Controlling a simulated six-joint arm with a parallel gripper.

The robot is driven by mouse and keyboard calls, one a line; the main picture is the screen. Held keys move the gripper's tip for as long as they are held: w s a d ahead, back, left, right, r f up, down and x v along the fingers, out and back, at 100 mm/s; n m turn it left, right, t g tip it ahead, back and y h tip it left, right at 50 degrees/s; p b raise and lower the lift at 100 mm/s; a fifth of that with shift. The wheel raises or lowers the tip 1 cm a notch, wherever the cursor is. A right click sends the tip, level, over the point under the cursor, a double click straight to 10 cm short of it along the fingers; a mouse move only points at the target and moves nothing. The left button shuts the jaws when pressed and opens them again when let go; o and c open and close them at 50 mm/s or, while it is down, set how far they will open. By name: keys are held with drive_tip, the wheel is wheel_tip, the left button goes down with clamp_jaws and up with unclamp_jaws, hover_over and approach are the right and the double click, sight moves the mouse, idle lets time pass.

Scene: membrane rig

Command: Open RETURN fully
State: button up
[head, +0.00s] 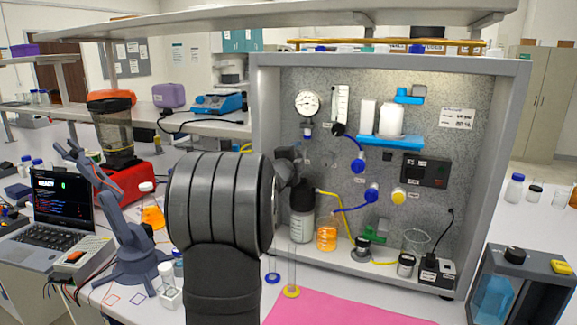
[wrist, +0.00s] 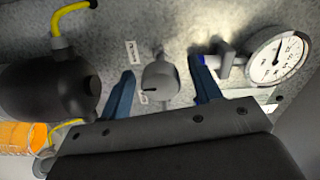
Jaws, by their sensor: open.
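A grey round knob (wrist: 160,82) with a dark mark on its face stands on the speckled panel in the wrist view. My gripper (wrist: 163,66) is open, with one dark blue finger on each side of the knob; a gap shows on both sides, so it does not grip it. A small label (wrist: 132,53) sits beside the knob, its text too small to read, so I cannot tell whether this is RETURN. In the head view my gripper (head: 288,168) is close to the panel's left part, and my arm hides much of that area.
A pressure gauge (wrist: 276,58) is close to the right finger. A dark-capped bottle (head: 302,215) with a yellow tube and an orange-filled beaker (head: 327,237) stand below. Blue fittings (head: 372,194) and a blue shelf (head: 390,142) are to the right. A pink mat (head: 345,308) lies in front.

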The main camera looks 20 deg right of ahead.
drive_tip(key=v, duration=1.7)
drive_tip(key=shift+r, duration=0.1)
drive_tip(key=x, duration=1.7)
drive_tip(key=shift+w+d, duration=0.2)
